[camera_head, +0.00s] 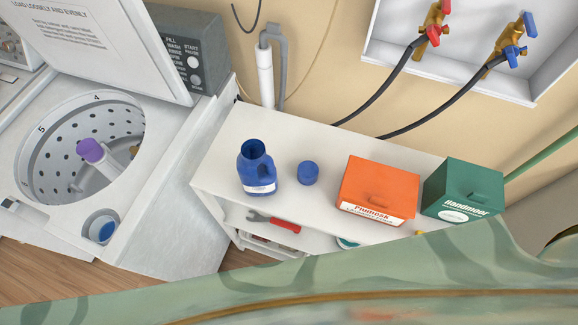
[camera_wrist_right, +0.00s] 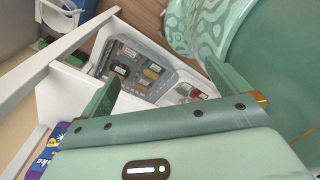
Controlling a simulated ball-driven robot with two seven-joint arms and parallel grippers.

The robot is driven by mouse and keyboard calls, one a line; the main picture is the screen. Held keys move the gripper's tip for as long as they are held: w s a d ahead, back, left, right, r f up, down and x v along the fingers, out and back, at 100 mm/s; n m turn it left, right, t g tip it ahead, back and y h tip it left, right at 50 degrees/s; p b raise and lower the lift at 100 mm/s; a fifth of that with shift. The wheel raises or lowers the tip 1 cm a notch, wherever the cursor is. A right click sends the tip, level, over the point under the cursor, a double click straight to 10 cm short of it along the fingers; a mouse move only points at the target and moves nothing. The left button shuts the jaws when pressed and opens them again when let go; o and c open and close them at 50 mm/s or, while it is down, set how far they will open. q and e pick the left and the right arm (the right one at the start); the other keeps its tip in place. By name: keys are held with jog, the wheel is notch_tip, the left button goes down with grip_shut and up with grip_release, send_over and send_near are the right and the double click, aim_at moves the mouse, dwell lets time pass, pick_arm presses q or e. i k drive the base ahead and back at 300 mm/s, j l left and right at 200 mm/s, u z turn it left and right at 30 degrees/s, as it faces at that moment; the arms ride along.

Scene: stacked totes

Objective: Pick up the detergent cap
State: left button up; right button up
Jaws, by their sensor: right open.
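The detergent cap (camera_head: 309,173) is small, round and blue. It sits on the white shelf top, just right of the open blue detergent bottle (camera_head: 257,172), with a small gap between them. The bottle stands upright with its mouth uncovered. My right gripper (camera_wrist_right: 165,86) shows only in the right wrist view. Its two green fingers are spread wide apart with nothing between them. I cannot make out the cap in that view. My left gripper is in neither view.
An orange box (camera_head: 377,190) and a green box (camera_head: 463,190) stand right of the cap. The white shelf unit (camera_head: 300,130) holds a red-handled wrench (camera_head: 274,222) lower down. An open washer (camera_head: 165,200) stands left. A grey tray (camera_wrist_right: 180,68) shows beyond my right fingers.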

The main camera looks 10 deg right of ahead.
aim_at(308, 172)
jog(key=k+j, duration=0.7)
jog(key=k+u, duration=0.05)
